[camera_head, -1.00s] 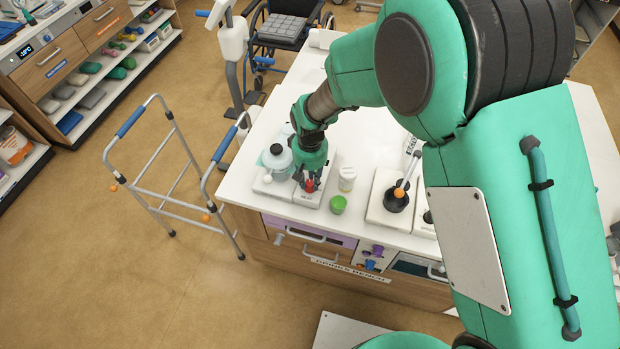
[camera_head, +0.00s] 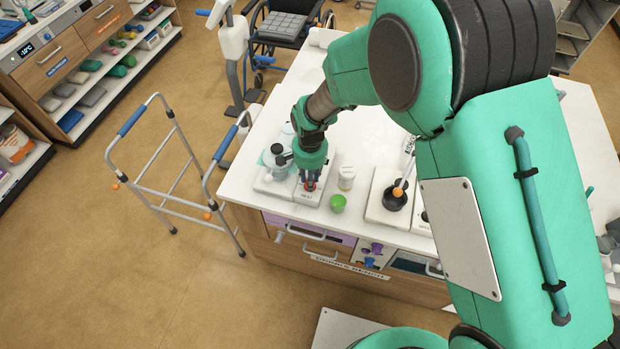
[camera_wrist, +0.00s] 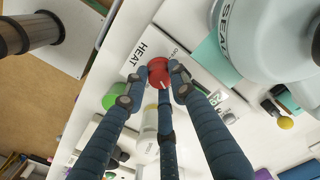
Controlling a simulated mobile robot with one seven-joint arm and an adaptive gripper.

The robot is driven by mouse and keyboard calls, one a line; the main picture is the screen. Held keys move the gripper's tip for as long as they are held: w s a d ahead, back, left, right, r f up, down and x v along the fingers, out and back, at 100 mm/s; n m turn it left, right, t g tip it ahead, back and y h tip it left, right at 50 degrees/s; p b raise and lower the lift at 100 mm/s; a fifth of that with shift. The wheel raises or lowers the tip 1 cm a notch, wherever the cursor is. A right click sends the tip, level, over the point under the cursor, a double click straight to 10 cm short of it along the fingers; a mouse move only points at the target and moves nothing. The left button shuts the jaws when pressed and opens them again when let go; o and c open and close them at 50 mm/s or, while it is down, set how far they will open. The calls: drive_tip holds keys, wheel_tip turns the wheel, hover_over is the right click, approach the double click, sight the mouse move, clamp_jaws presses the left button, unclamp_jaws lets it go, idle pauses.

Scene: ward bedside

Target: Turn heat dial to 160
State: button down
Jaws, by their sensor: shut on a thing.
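The heat dial (camera_wrist: 158,71) is a red round knob with a white mark, on a white panel (camera_wrist: 140,62) that reads HEAT, in the wrist view. My gripper (camera_wrist: 159,75) has its dark fingers closed around the dial's rim. In the head view my gripper (camera_head: 309,182) points down onto the panel at the near left of the white bench, and the dial is mostly hidden between the fingers. Scale numbers around the dial are not readable, so I cannot tell its setting.
A grey-teal pot marked SEAL (camera_wrist: 262,35) stands close beside the dial. A white bottle (camera_head: 346,177) and a green cup (camera_head: 338,203) are to the right. A joystick panel (camera_head: 395,196) lies beyond them. A walking frame (camera_head: 170,175) stands left of the bench.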

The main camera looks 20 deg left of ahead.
drive_tip(key=shift+w+r+m, duration=0.1)
drive_tip(key=shift+m, duration=0.3)
drive_tip(key=c, duration=1.4)
unclamp_jaws()
drive_tip(key=shift+c, duration=0.2)
wheel_tip(320, 180, up, 12)
